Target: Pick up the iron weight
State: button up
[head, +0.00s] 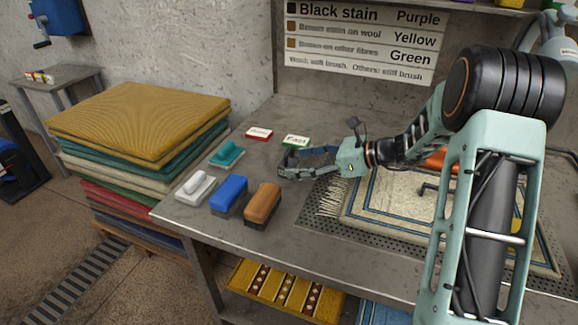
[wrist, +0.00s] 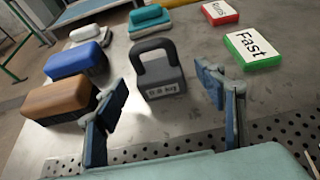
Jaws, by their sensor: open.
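The iron weight (wrist: 162,84) is a dark grey block with a thick loop handle on top and a small pale label on its front, blurred in part. It stands upright on the metal table in the wrist view. My gripper (wrist: 160,90) is open and empty, with one blue-padded finger to the left of the weight and one to the right. The weight appears beyond the fingertips, between their lines, and neither finger visibly touches it.
A brown brush (head: 262,204), a blue brush (head: 229,193), a white brush (head: 195,187) and a teal brush (head: 227,153) stand left of my gripper. A green "Fast" block (wrist: 252,48) and a red-edged block (wrist: 219,13) lie behind. A rug (head: 385,205) lies on the perforated plate at right.

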aim_at(294, 162)
jog(key=x, duration=0.4)
jog(key=shift+a, duration=0.15)
jog(key=shift+c, duration=0.2)
grip_shut()
jog(key=shift+r, duration=0.1)
